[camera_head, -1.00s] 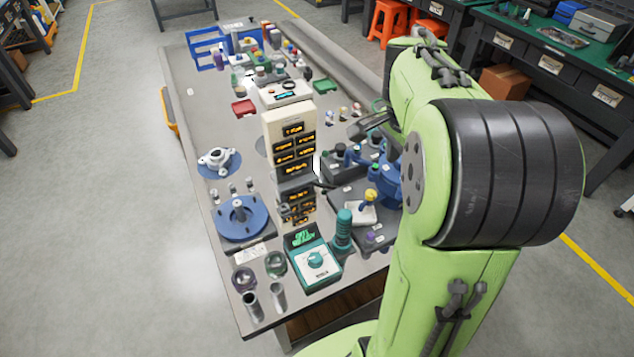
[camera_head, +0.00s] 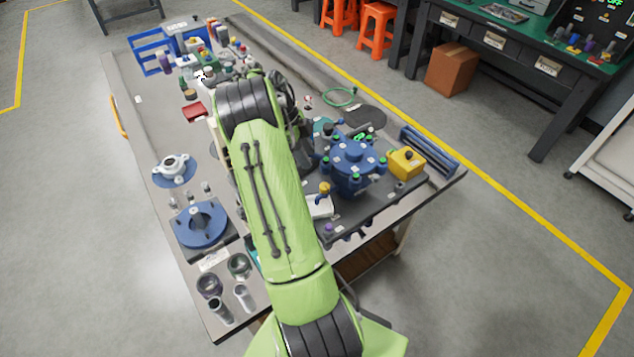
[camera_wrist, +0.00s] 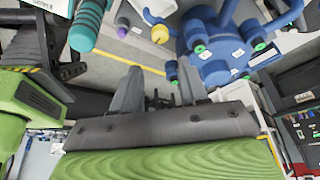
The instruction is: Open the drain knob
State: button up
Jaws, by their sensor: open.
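The blue test vessel (camera_head: 352,163) stands on a dark plate at the table's right side, with several ports and green-tipped knobs around it. Left of it are a yellow knob (camera_head: 323,187) on a white block and a small purple knob (camera_head: 328,228). I cannot tell which knob is the drain knob. In the wrist view the vessel (camera_wrist: 215,50), yellow knob (camera_wrist: 160,34) and purple knob (camera_wrist: 123,32) show beyond the fingers. My gripper (camera_wrist: 158,82) is open, with nothing between its fingers and apart from the vessel. In the head view my arm hides most of it.
A yellow box (camera_head: 406,163) stands right of the vessel. A blue flange plate (camera_head: 201,225), glass cups (camera_head: 238,265) and metal cylinders (camera_head: 243,297) sit at the front left. A teal ribbed cylinder (camera_wrist: 88,24) shows in the wrist view. My arm crosses the table's middle.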

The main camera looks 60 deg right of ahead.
aim_at(325, 186)
jog(key=x, duration=1.2)
jog(key=shift+f, duration=0.3)
jog(key=c, duration=0.7)
jog(key=shift+c, duration=0.2)
